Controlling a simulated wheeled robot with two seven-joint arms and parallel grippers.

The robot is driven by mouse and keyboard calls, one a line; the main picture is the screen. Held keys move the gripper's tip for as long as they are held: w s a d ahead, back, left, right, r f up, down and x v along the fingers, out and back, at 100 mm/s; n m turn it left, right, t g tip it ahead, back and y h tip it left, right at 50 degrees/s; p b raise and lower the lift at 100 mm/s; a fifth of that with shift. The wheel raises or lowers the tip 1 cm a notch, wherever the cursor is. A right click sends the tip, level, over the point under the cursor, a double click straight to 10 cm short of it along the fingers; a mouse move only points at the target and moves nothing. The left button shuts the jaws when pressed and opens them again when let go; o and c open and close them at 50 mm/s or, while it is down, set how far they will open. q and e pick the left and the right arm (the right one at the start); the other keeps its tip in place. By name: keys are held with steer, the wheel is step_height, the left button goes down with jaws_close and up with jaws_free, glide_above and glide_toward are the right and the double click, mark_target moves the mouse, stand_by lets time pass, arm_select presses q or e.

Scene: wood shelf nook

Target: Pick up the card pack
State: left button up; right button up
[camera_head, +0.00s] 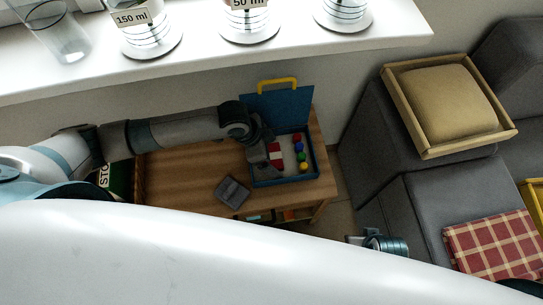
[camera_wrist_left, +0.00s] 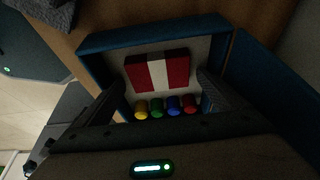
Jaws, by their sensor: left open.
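The card pack (camera_head: 276,155) is a red box with a white middle band. It lies in an open blue case (camera_head: 262,183) on the wooden table. In the left wrist view, the card pack (camera_wrist_left: 157,71) lies flat on the pale floor of the blue case (camera_wrist_left: 105,42). My left gripper (camera_head: 269,145) is over the case, close to the pack. In the left wrist view, its open fingers (camera_wrist_left: 162,82) stand apart, one towards each end of the pack, with nothing held. I cannot tell how far above the pack they are.
Yellow, green, blue and red pieces (camera_wrist_left: 165,108) stand in a row beside the pack. The case's raised lid (camera_head: 285,103) has a yellow handle. A dark grey item (camera_head: 233,191) lies left of the case on the table (camera_head: 190,175). A white sill (camera_head: 200,65) is behind.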

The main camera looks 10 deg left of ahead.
arm_select(q)
steer(key=shift+c, duration=0.7)
steer(key=c, duration=1)
steer(key=shift+c, duration=0.2)
steer(key=shift+r, duration=0.1)
